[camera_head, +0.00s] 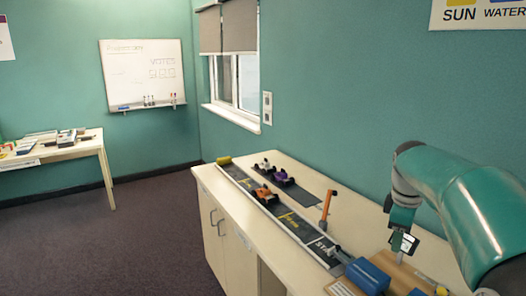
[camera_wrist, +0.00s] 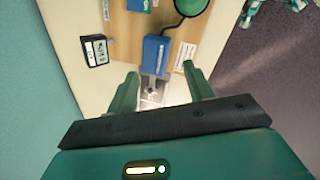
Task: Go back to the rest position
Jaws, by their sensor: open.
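My gripper (camera_wrist: 159,70) is open, and its two green fingers are spread with nothing held between them in the wrist view. It points down over the counter (camera_wrist: 118,82). A blue block (camera_wrist: 155,52) on a wooden board (camera_wrist: 125,48) lies beyond the fingertips. In the head view my green arm comes in from the right and bends down over the counter (camera_head: 222,185). The fingers are not clear in that view.
A dark track (camera_head: 290,221) with toy cars (camera_head: 265,196) runs along the counter, with an orange post (camera_head: 326,208) beside it. A small display (camera_wrist: 95,50) stands left of the board. A table (camera_head: 70,151) stands far left. The carpet (camera_head: 130,240) is clear.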

